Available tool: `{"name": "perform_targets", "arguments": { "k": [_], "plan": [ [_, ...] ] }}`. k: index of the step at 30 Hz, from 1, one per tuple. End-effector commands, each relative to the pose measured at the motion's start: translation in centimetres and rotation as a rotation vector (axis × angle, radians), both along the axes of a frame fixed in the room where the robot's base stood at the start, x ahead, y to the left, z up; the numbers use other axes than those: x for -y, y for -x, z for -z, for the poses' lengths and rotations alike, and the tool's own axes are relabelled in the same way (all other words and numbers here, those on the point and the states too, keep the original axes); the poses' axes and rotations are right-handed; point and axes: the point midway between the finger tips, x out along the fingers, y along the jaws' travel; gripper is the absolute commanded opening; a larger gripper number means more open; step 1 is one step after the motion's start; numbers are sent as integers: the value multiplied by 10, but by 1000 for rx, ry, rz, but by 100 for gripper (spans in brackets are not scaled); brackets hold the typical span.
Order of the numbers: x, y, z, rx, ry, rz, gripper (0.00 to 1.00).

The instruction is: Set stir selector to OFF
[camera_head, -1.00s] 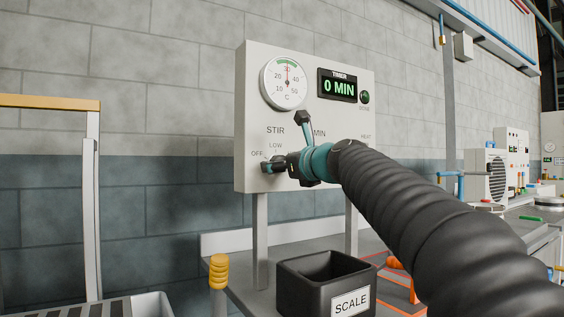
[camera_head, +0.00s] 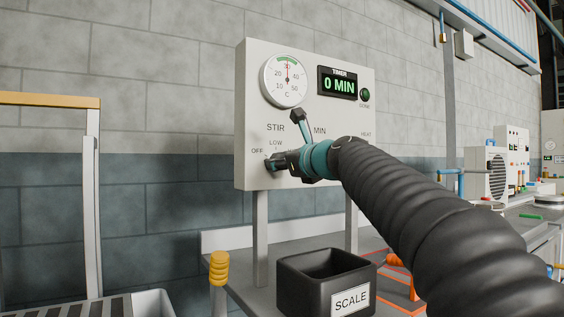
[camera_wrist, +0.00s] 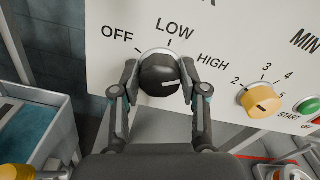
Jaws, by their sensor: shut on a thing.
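The stir selector is a dark round knob (camera_wrist: 160,74) on the white panel, with OFF, LOW and HIGH printed around it. Its white mark lies on the lower right of its face, pointing right, toward the HIGH side rather than OFF. My gripper (camera_wrist: 159,82) is shut on the knob, one finger on each side. In the head view my gripper (camera_head: 276,162) reaches the panel's lower left, just below the STIR labels. There my fingers largely hide the knob.
A yellow MIN dial (camera_wrist: 262,99) and a green START button (camera_wrist: 310,105) sit right of the knob. The timer (camera_head: 338,85) reads 0 MIN. A black SCALE bin (camera_head: 300,283) stands below the panel. A yellow-topped post (camera_head: 219,270) stands at left.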

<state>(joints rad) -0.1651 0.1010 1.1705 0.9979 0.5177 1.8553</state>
Motion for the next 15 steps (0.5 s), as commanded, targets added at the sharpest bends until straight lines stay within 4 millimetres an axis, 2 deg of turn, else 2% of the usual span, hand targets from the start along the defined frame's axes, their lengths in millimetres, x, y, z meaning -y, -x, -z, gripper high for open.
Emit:
{"name": "perform_targets", "arguments": {
  "k": [15],
  "plan": [
    [-1, 0, 1, 260, 381, 0, 9]
  ]
}}
